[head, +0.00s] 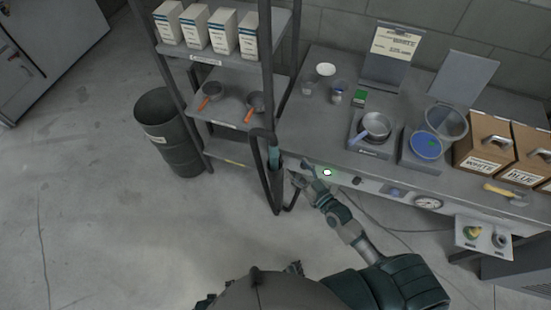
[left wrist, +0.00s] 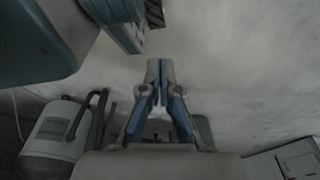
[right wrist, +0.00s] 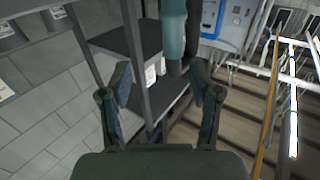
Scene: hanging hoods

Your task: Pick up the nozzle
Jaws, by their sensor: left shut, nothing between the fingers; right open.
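The nozzle (head: 274,158) is a teal tube hanging upright beside the shelf's front post, with a dark hose looping down below it. In the right wrist view the teal nozzle (right wrist: 173,28) hangs ahead, beyond the open fingers, with a dark hose beside it. My right gripper (head: 297,170) is just right of the nozzle, open and empty, with a gap between them. It also shows in the right wrist view (right wrist: 160,88). My left gripper (left wrist: 160,66) is shut and empty over bare floor, and I cannot make it out clearly in the head view.
A metal shelf (head: 230,85) with boxes and orange-handled pans stands behind the nozzle. A dark bin (head: 172,135) is left of it. A workbench (head: 310,120) with pan, scales and cartons (head: 487,150) runs to the right. The floor at left is clear.

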